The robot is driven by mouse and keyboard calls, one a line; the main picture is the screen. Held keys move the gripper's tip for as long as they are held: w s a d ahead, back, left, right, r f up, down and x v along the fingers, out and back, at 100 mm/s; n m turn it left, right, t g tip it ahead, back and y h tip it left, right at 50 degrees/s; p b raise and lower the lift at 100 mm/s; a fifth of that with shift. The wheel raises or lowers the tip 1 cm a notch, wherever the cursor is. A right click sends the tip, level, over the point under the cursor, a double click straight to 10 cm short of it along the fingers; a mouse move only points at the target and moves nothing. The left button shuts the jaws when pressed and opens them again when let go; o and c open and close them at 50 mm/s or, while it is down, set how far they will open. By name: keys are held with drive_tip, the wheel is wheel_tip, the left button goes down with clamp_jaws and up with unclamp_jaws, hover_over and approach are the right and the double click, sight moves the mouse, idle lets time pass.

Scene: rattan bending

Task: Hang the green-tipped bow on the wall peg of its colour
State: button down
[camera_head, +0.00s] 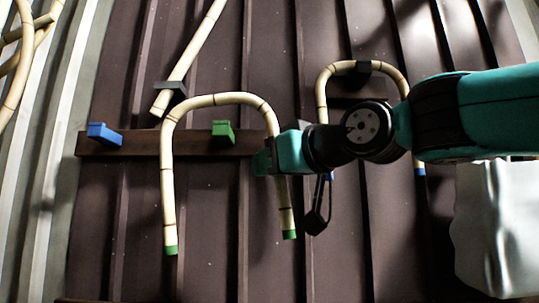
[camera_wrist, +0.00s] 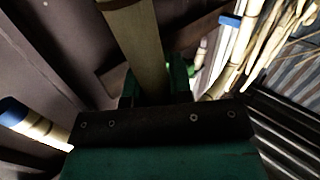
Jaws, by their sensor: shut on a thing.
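The green-tipped bow (camera_head: 221,99) is a pale cane bent into an upside-down U, with its two green ends pointing down. My gripper (camera_head: 268,158) is shut on its right leg, below the bend. In the wrist view the cane (camera_wrist: 137,45) stands between my green fingers (camera_wrist: 156,88). The green peg (camera_head: 222,132) sits on a brown wall rail (camera_head: 190,143). In the head view it shows inside the arch, below the bend with a gap. How far the bow stands off the wall is unclear. The blue peg (camera_head: 104,135) is left of the bow.
A blue-tipped bow (camera_head: 335,71) hangs at a dark block (camera_head: 363,68) on the right, partly behind my arm. A straight cane (camera_head: 190,62) leans at a dark bracket (camera_head: 171,88). A white block (camera_head: 495,225) stands lower right.

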drive_tip(key=shift+w+d+f+p, duration=0.1)
drive_tip(key=shift+w+f+p, duration=0.2)
drive_tip(key=shift+w, duration=0.85)
drive_tip(key=shift+w+f+p, duration=0.15)
drive_tip(key=shift+w+p, duration=0.15)
drive_tip(key=shift+w, duration=0.85)
drive_tip(key=shift+w+d+f+p, duration=0.1)
drive_tip(key=shift+w+f+p, duration=0.2)
drive_tip(key=shift+w, duration=0.85)
drive_tip(key=c, duration=0.9)
unclamp_jaws()
drive_tip(key=shift+c, duration=0.2)
drive_tip(key=b+v, duration=0.6)
drive_tip(key=v, duration=1.1)
drive_tip(key=shift+s, duration=0.2)
